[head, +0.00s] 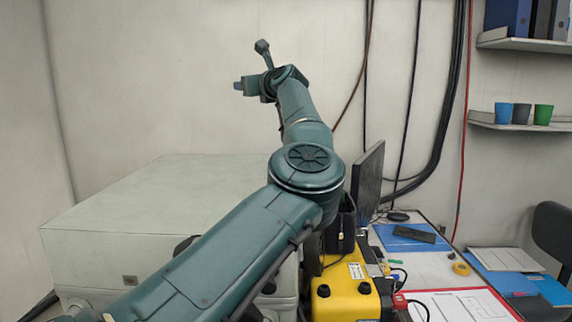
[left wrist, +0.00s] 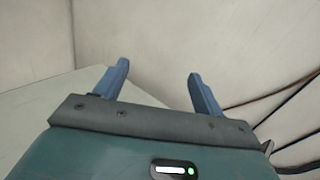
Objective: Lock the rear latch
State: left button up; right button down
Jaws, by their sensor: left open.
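My left gripper (head: 250,66) is raised against the bare wall at the back, above the large pale box and apart from everything. In the left wrist view its two blue fingers (left wrist: 158,72) stand wide apart with nothing between them. I cannot make out the rear latch in either view. A yellow case (head: 345,292) stands at the lower middle, partly hidden behind my left arm. My right gripper is not in view.
A large pale box (head: 130,220) with a small plate (head: 130,280) on its front fills the left. A dark monitor (head: 366,180) stands right of my arm. The desk (head: 440,275) holds papers, folders and yellow tape (head: 461,268). Cables (head: 445,110) hang on the wall.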

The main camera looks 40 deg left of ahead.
pick_arm(q)
jog(key=d+f+m+g+h, duration=0.1)
jog(key=d+f+g+h, duration=0.2)
jog(key=d+f+h, duration=0.8)
jog(key=w+a+f+y+p, duration=0.1)
jog(key=f, duration=0.2)
jog(key=w+a+f, duration=0.1)
jog(key=f, duration=0.1)
jog(key=w+a+f+y+p, duration=0.1)
jog(key=f, duration=0.2)
jog(key=shift+w+a+f+y+p, duration=0.1)
jog(key=shift+w+f+y+p, duration=0.2)
jog(key=shift+w+f+p, duration=0.1)
jog(key=shift+w+a+f, duration=0.1)
jog(key=shift+a+f, duration=0.2)
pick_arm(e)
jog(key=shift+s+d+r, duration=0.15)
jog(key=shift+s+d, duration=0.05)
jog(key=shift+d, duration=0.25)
